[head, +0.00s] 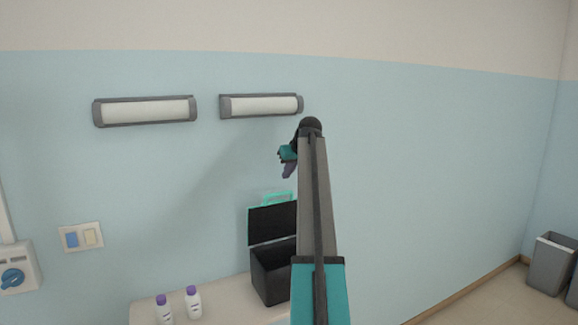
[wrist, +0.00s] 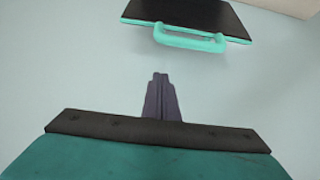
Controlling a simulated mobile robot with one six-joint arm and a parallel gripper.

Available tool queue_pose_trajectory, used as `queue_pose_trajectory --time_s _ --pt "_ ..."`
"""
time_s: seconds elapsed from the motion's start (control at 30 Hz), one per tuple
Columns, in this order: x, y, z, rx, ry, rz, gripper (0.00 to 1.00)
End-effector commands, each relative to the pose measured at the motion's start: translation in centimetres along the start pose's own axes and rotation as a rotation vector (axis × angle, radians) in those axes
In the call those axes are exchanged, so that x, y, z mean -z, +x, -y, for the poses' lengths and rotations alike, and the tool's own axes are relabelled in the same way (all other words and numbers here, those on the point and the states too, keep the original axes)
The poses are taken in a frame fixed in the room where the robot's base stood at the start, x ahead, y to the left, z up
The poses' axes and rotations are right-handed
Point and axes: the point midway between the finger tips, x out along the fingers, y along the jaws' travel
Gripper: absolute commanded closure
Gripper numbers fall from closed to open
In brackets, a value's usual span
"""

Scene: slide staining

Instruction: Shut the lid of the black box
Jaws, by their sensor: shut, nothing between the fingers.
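The black box (head: 268,274) stands on the counter in the head view, partly hidden on its right by my arm. Its black lid (head: 270,223) is open and stands up at the back, with a teal handle (head: 277,198) on its top edge. In the wrist view the lid (wrist: 190,14) and its teal handle (wrist: 190,39) show at the top, beyond the fingertips and apart from them. My gripper (wrist: 160,78) is shut and empty. In the head view my gripper (head: 288,171) is in the air above the box and lid, near the wall.
Two wall lamps (head: 145,111) hang above. A grey bin (head: 551,263) stands at the far right.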

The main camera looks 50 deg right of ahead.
Motion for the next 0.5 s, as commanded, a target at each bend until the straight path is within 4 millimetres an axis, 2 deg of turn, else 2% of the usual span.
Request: queue_pose_trajectory --time_s 0.33,0.5 --pt "0.2 4.2 0.1 0.002 -0.001 0.001 1.00" --pt "-1.2 3.5 0.2 0.000 -0.001 -0.001 1.00"
